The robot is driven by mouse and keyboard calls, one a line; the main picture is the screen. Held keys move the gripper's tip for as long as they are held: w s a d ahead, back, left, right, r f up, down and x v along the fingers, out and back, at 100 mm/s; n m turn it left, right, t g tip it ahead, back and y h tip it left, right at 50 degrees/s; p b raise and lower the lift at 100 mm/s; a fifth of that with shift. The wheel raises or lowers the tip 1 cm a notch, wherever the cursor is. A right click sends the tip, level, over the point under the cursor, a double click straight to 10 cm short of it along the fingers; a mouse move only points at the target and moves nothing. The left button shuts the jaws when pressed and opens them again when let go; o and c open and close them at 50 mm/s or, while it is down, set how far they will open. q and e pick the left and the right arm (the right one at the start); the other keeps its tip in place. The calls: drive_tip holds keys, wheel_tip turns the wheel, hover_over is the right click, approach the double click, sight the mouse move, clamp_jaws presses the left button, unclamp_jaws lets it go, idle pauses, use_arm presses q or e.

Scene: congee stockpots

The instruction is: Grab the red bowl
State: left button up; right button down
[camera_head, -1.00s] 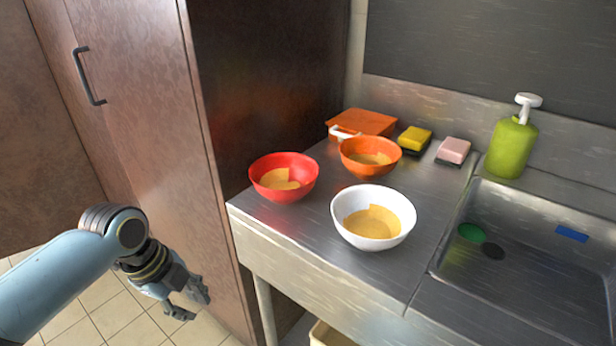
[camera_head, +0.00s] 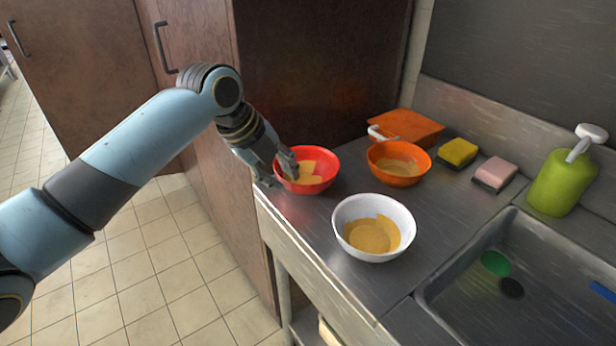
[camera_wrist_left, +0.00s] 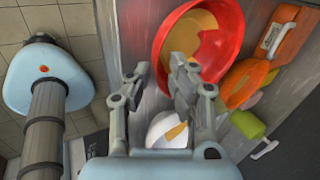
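The red bowl (camera_head: 322,172) stands on the steel counter near its left end, with tan contents inside. My left gripper (camera_head: 284,172) is at the bowl's left side, its fingers partly in front of the bowl's near-left rim. In the left wrist view the gripper (camera_wrist_left: 160,82) has its two fingers apart, with a gap between them. The red bowl (camera_wrist_left: 232,42) lies just beyond the fingertips there, and the right finger overlaps its rim. I cannot tell whether a finger touches the bowl. My right gripper is in neither view.
A white bowl (camera_head: 352,222) and an orange bowl (camera_head: 411,178) stand near the red one. An orange box (camera_head: 412,124), a yellow sponge (camera_head: 458,151), a pink sponge (camera_head: 497,171) and a green soap bottle (camera_head: 560,183) are behind. The sink (camera_head: 450,290) is at right; a dark cabinet (camera_head: 310,80) rises behind.

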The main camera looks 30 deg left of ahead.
sight(307, 176)
use_arm(q)
drive_tip(key=x, duration=0.5)
drive_tip(key=shift+a, duration=0.2)
drive_tip(key=shift+r, duration=0.1)
clamp_jaws()
